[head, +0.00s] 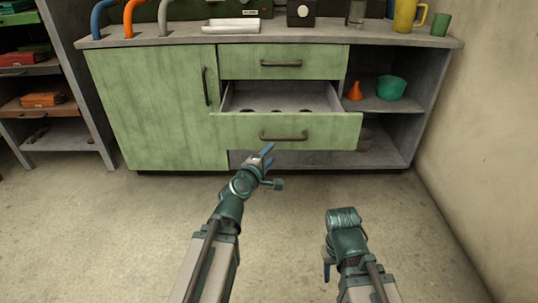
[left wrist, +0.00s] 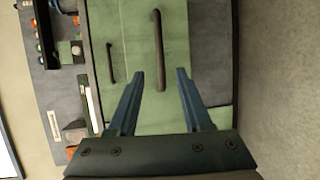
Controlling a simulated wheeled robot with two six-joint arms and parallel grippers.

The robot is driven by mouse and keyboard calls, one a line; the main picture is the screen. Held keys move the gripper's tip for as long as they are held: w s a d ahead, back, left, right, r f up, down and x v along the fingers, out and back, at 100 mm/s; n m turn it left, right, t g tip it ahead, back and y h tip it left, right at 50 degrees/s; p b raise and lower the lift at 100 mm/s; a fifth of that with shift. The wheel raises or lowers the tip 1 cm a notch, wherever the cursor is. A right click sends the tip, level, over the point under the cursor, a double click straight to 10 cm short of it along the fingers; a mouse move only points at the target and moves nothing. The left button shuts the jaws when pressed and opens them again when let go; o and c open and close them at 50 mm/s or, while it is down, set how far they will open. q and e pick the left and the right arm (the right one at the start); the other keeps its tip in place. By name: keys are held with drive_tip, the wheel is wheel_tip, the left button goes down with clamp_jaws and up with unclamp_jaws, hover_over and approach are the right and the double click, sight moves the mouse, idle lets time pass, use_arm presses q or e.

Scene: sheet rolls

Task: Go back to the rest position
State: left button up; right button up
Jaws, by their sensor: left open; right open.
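My left gripper (head: 266,157) is in front of the open lower drawer of a green cabinet, its blue fingers apart and empty. In the left wrist view the open left gripper (left wrist: 160,75) faces the green drawer front, with the dark drawer handle (left wrist: 158,50) appearing between and beyond the fingertips. No contact with the handle shows. My right gripper (head: 327,271) hangs low at the right, pointing down; only part of its blue fingers shows beside the wrist.
The lower drawer (head: 230,131) is pulled out, with several dark round spots on its floor. The upper drawer (head: 305,63) is shut. An orange funnel (head: 355,92) and a green bowl (head: 391,88) sit on the right shelf. The floor (head: 110,230) in front is clear.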

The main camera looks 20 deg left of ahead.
use_arm(q)
drive_tip(key=s+d+f+m+g+h+p, duration=0.2)
drive_tip(key=s+d+m+g+p, duration=0.2)
drive_tip(key=d+m, duration=0.3)
drive_tip(key=s+d+f+m+g+h+p, duration=0.1)
drive_tip(key=s+d+f+m+g+p, duration=0.1)
drive_tip(key=s+d+m+g+p, duration=0.5)
drive_tip(key=s+m+g+y+p, duration=0.45)
drive_tip(key=s+m+y, duration=0.3)
drive_tip(key=s, duration=0.55)
wheel_tip(320, 180, up, 37)
drive_tip(key=h+p, duration=0.1)
drive_tip(key=p, duration=3.4)
drive_tip(key=shift+a+p, duration=0.25)
drive_tip(key=shift+p, duration=0.1)
drive_tip(key=shift+g, duration=0.25)
